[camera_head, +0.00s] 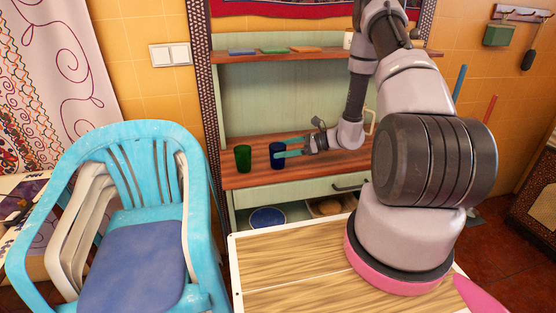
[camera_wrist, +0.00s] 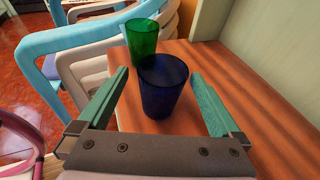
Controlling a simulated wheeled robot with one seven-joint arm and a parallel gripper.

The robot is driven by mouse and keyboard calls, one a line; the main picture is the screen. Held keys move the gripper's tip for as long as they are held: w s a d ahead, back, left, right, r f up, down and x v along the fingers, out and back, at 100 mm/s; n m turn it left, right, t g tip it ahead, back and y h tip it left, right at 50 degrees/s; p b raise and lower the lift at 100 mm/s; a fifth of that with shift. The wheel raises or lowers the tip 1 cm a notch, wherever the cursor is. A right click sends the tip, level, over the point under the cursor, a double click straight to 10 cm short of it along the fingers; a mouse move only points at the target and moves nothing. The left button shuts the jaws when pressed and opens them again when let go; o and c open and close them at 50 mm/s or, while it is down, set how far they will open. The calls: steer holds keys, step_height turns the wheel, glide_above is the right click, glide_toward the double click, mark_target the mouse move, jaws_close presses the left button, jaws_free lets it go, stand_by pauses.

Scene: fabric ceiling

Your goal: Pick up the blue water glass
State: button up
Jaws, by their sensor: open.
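The blue water glass (camera_head: 277,157) stands upright on the wooden counter of the cabinet. My gripper (camera_head: 289,148) reaches it from the right, with its green fingers level with the glass. In the wrist view the blue glass (camera_wrist: 162,85) sits between the two open fingers of my gripper (camera_wrist: 158,84), with a visible gap on each side. The fingers are open and do not appear to touch it. A green glass (camera_head: 243,158) stands to its left on the counter; it also shows behind the blue glass in the wrist view (camera_wrist: 141,40).
The counter (camera_head: 325,163) has free room right of the glasses. A shelf (camera_head: 300,55) with flat coloured items hangs above. An open lower compartment holds a blue bowl (camera_head: 267,217). Stacked chairs, the front one blue (camera_head: 130,140), stand at the left.

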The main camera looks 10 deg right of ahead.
glide_above(270, 166)
steer(key=shift+w+f, duration=0.1)
steer(key=shift+f, duration=0.65)
steer(key=c, duration=1.4)
